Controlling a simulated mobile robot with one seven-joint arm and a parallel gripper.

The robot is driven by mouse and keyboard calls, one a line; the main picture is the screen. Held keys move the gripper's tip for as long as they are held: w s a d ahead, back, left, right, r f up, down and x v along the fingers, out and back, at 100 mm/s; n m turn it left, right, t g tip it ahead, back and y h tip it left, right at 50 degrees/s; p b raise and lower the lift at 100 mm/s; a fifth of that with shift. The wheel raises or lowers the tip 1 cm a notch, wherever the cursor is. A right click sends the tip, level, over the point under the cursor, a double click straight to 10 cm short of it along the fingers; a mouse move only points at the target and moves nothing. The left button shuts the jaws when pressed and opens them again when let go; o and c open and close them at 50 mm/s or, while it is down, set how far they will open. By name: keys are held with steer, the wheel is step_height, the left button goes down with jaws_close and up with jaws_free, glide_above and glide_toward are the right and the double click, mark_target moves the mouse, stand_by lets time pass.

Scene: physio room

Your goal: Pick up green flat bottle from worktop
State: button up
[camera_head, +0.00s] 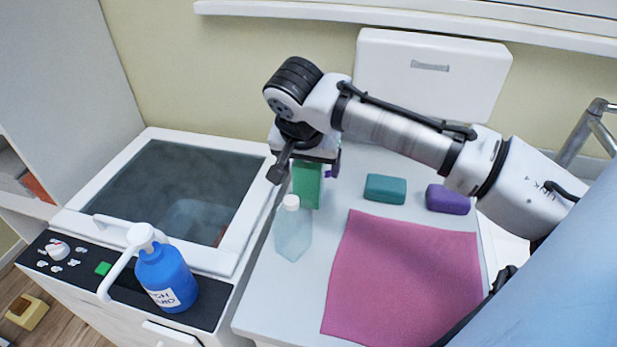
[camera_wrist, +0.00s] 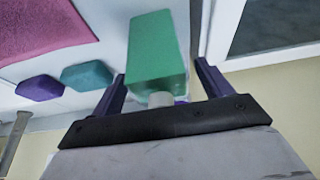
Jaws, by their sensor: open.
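The green flat bottle (camera_head: 307,184) stands on the white worktop (camera_head: 268,284), behind a clear bottle with a white cap. My gripper (camera_head: 305,168) is above it, pointing down, and hides its top in the head view. In the wrist view the green bottle (camera_wrist: 157,55) shows its broad green side and a pale cap close to the gripper's palm. My gripper (camera_wrist: 160,80) is open, with one purple finger on each side of the bottle near its cap end. Gaps show between fingers and bottle, and I cannot tell whether either finger touches it.
The clear bottle (camera_head: 293,232) stands just in front of the green one. A teal block (camera_head: 385,188), a purple block (camera_head: 447,199) and a pink cloth (camera_head: 402,275) lie to the right. A blue pump bottle (camera_head: 166,277) stands on the dark panel at left.

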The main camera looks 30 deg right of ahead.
steer(key=c, duration=1.1)
steer(key=shift+c, duration=0.6)
steer(key=shift+r, duration=0.1)
